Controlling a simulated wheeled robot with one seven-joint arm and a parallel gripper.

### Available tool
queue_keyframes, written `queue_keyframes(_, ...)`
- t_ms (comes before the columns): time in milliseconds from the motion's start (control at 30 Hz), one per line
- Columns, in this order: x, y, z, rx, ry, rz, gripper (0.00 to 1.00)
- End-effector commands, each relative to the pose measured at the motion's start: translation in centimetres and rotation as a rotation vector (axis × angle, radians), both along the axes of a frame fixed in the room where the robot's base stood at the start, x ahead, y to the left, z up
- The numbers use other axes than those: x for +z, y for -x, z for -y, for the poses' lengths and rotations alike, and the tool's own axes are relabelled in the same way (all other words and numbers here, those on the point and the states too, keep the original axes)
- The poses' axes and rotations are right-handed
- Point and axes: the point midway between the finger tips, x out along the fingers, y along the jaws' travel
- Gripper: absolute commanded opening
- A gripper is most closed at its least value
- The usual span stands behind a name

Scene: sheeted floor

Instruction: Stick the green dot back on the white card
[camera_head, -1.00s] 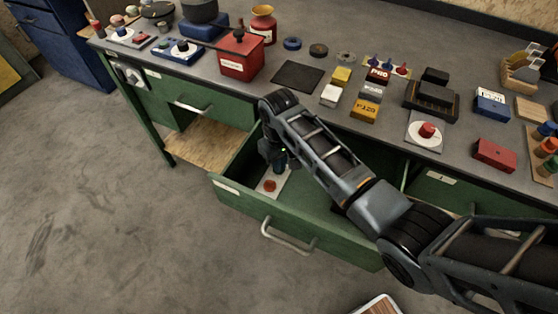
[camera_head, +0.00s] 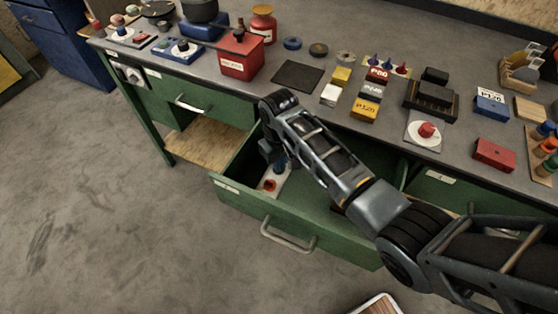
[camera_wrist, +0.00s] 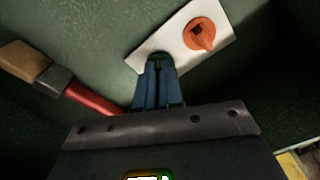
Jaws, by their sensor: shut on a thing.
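The white card (camera_wrist: 222,27) lies on the floor of the open green drawer (camera_head: 325,216). An orange-red round piece with a pointer (camera_wrist: 201,35) sits on the card's right part in the wrist view. My gripper (camera_wrist: 157,66) points down at the card's other end, its blue fingers close together. The green dot (camera_wrist: 157,56) shows as a dark green rim at the fingertips, over the card; the fingers hide most of it. I cannot tell whether it touches the card. In the head view my gripper (camera_head: 280,164) is inside the drawer, beside the card (camera_head: 264,188).
A tool with a red handle (camera_wrist: 92,100) and a tan and grey head lies in the drawer left of the fingers. The drawer walls stand close around my wrist. The bench top above holds a red box (camera_head: 241,66), a dark mat (camera_head: 298,76) and several blocks.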

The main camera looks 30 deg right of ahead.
Motion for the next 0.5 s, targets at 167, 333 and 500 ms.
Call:
queue_keyframes(167,-0.48,0.01,-0.01,0.000,0.000,0.000,0.00)
queue_keyframes(333,-0.54,0.01,0.00,0.000,0.000,0.000,0.00)
queue_keyframes(500,-0.55,0.01,0.00,0.000,0.000,0.000,0.18)
